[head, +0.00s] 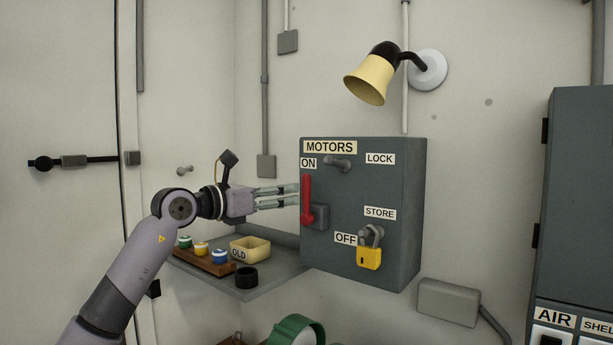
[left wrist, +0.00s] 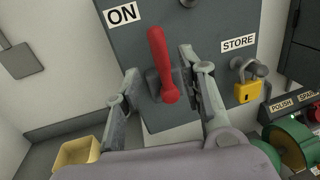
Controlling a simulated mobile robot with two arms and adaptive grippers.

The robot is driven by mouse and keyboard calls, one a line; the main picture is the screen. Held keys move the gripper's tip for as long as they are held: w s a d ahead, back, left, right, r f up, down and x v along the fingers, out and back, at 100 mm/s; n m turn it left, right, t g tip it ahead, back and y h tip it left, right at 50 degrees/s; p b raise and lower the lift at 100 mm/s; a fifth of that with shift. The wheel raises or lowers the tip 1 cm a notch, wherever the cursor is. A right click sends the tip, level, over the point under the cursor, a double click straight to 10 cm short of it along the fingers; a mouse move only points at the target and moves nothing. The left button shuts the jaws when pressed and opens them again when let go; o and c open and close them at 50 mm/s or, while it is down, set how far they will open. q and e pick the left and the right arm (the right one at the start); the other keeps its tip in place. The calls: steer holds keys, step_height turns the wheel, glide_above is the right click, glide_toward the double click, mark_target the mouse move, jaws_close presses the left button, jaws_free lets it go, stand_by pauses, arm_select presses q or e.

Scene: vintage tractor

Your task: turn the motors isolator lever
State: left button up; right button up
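The red isolator lever (head: 307,195) is on the front of the grey MOTORS box (head: 385,205), beside a grey pivot block (head: 320,214). It stands nearly upright, its upper end just below the ON label (head: 308,163). The OFF label (head: 345,239) is lower right. My left gripper (head: 296,196) reaches the box's left edge at lever height. In the left wrist view, its fingers (left wrist: 160,78) are apart, with the red lever (left wrist: 162,65) showing between them; I cannot tell whether either touches it. My right gripper is out of view.
A yellow padlock (head: 369,258) hangs on the peg under the STORE label (head: 380,213). Another peg (head: 338,163) sits near the LOCK label.

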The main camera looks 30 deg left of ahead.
mark_target(303, 189)
arm_select(q)
steer(key=p+x, duration=0.3)
steer(key=x, duration=0.4)
steer(key=shift+w, duration=0.2)
steer(key=c, duration=0.9)
jaws_close()
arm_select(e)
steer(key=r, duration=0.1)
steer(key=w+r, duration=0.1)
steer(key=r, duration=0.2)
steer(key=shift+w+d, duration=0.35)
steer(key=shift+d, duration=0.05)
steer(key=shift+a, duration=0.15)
